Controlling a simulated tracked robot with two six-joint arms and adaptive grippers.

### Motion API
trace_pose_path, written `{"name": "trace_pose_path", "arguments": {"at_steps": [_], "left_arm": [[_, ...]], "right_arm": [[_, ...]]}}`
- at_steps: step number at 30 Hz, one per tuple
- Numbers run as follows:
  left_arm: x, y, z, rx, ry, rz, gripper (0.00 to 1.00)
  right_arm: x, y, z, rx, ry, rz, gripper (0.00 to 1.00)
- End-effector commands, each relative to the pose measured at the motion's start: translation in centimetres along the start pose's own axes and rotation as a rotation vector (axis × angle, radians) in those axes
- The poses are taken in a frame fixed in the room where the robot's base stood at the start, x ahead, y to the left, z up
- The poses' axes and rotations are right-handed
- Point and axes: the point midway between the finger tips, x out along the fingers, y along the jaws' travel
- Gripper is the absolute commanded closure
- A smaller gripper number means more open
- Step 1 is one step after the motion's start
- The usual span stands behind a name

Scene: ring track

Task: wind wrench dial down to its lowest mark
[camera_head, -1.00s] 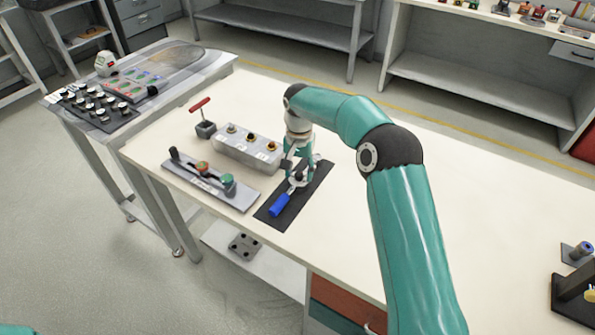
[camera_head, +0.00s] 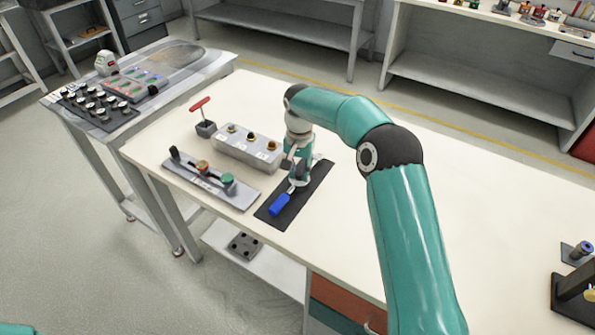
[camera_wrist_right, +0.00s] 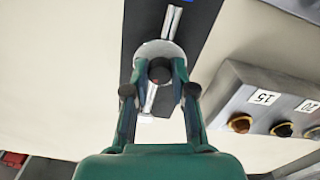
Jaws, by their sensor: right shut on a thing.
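The wrench shows its blue handle (camera_head: 279,205) at the front end of a dark mat on the bench. In the right wrist view its silver shaft (camera_wrist_right: 172,22) runs along the mat (camera_wrist_right: 140,22) to a round pale dial (camera_wrist_right: 153,49) with a dark centre. My right gripper (camera_head: 299,180) points down over the wrench. The dial's marks cannot be read. In the head view the gripper hides most of the dial. My left gripper is out of view.
A grey block with numbered sockets (camera_head: 246,153) stands close beside the mat. A plate with red and green knobs (camera_head: 238,198) lies left of the mat. A red-handled tool (camera_head: 204,128) stands behind it. The bench top to the right is largely clear.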

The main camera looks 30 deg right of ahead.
Motion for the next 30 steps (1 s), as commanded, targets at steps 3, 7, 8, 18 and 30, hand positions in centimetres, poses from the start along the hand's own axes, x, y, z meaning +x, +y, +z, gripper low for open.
{"name": "trace_pose_path", "arguments": {"at_steps": [3,7,8,18,30], "left_arm": [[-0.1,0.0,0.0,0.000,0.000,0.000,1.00],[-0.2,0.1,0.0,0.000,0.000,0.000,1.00],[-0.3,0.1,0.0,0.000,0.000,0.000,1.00],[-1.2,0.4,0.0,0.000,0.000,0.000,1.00],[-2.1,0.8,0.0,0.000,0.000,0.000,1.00]], "right_arm": [[-0.1,0.0,-0.1,-0.014,0.002,0.000,1.00],[-0.1,0.0,-0.1,-0.049,0.002,0.000,1.00],[-0.1,0.0,-0.1,-0.062,0.002,0.000,1.00],[-0.2,-0.1,-0.1,-0.302,0.002,0.001,1.00],[-0.2,-0.1,-0.1,-0.682,0.002,0.001,1.00]]}}
